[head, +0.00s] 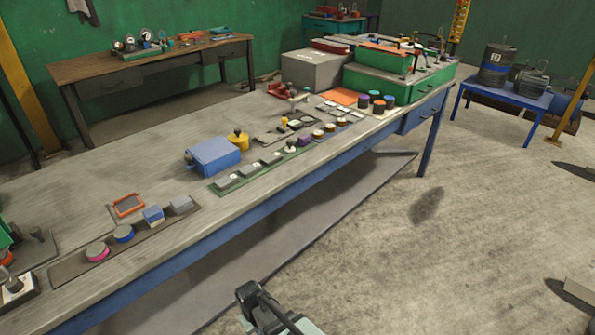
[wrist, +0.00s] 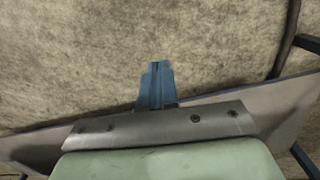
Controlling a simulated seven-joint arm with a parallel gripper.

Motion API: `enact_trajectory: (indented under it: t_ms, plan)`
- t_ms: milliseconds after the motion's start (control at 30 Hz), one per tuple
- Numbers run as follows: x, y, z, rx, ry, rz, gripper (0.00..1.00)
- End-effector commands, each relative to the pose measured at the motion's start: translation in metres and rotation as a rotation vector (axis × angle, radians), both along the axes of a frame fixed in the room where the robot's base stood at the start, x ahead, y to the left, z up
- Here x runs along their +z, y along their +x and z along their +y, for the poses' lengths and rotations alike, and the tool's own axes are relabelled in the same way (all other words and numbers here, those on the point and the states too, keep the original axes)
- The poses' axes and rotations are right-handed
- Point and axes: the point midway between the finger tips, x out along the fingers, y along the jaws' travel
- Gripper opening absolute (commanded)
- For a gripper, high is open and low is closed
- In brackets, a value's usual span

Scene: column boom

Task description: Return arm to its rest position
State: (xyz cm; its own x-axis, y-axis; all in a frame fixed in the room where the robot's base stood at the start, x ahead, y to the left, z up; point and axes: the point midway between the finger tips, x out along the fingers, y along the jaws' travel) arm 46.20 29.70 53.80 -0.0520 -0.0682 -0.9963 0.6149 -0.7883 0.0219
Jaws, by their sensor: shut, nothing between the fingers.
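My gripper (wrist: 157,68) shows in the wrist view as two blue fingers pressed together, with nothing between them. It points at bare grey concrete floor (wrist: 90,45). In the head view, part of my arm (head: 268,310) shows at the bottom edge, in front of the long workbench and over the floor, apart from the bench top. I cannot make out the fingers in that view.
The long workbench (head: 90,190) carries a blue box (head: 213,157), a yellow knobbed piece (head: 238,140), several small parts and green cases (head: 400,80). A lower shelf (head: 300,215) runs beneath it. A blue stand (head: 505,98) is at back right. Floor right of the bench is largely clear.

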Motion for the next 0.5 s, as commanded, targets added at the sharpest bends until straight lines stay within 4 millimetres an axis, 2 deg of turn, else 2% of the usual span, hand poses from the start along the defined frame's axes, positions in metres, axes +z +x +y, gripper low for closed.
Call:
enact_trajectory:
  t_ms: [33, 100, 267, 500]
  plan:
    - [-0.009, -0.004, -0.024, -0.037, -0.015, 0.023, 0.0]
    - [-0.021, -0.01, -0.052, -0.081, -0.033, 0.052, 0.0]
    - [-0.045, -0.029, -0.111, -0.181, -0.067, 0.12, 0.0]
    - [-0.073, -0.073, -0.189, -0.332, -0.109, 0.229, 0.0]
